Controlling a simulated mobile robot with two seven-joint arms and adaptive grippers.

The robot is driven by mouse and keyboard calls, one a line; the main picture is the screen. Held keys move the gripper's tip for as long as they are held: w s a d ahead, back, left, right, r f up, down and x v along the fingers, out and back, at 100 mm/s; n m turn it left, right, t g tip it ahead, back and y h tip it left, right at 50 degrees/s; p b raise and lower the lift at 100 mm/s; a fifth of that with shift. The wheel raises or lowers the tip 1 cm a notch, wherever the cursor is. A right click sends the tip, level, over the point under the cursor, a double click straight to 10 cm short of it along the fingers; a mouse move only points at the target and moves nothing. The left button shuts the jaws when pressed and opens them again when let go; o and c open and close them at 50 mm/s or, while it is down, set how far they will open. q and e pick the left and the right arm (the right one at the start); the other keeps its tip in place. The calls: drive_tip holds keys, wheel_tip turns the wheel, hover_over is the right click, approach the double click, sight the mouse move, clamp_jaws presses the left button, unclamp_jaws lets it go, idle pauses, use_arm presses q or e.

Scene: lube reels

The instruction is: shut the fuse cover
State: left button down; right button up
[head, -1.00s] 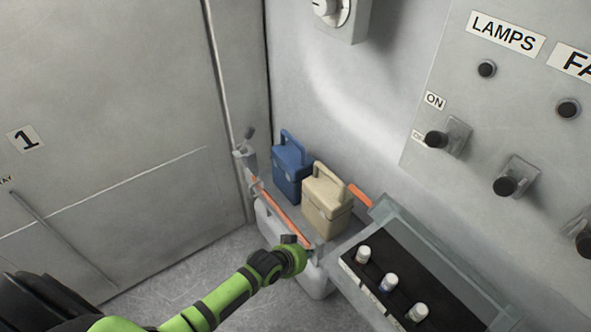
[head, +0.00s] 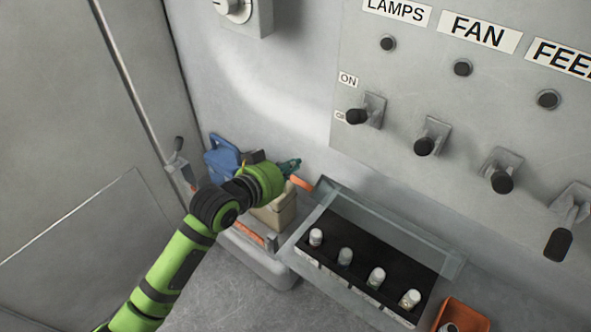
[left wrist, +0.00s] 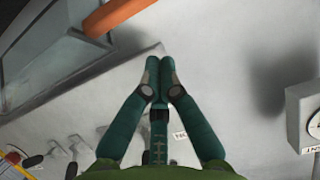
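The fuse box holds several white-capped fuses on a black strip (head: 360,260). A clear, grey-edged fuse cover (head: 400,232) frames it; its back edge stands along the wall side, and its exact angle is hard to tell. An orange bar (head: 302,183) sticks out at its back left corner and also shows at the top of the left wrist view (left wrist: 118,14). My left gripper (head: 292,163) is beside that bar, near the wall, above the cream box. In the left wrist view its teal fingertips (left wrist: 160,64) meet with nothing between them. My right gripper is out of view.
A blue box (head: 222,158) and a cream box (head: 274,212) stand behind my left arm. Levers such as the first switch (head: 357,116) stick out of the wall panel above. An orange bin (head: 463,316) is at the lower right.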

sight(296, 178)
use_arm(q)
drive_tip(key=f+p, duration=0.1)
drive_tip(key=w+d+f+p, duration=0.1)
drive_tip(key=w+f, duration=0.1)
drive_tip(key=shift+d+f+p, duration=0.25)
drive_tip(key=shift+f+p, duration=0.05)
drive_tip(key=shift+p, duration=0.1)
drive_tip(key=shift+s+a+f, duration=0.15)
drive_tip(key=shift+s+a, duration=0.1)
drive_tip(key=shift+w+d+f, duration=0.1)
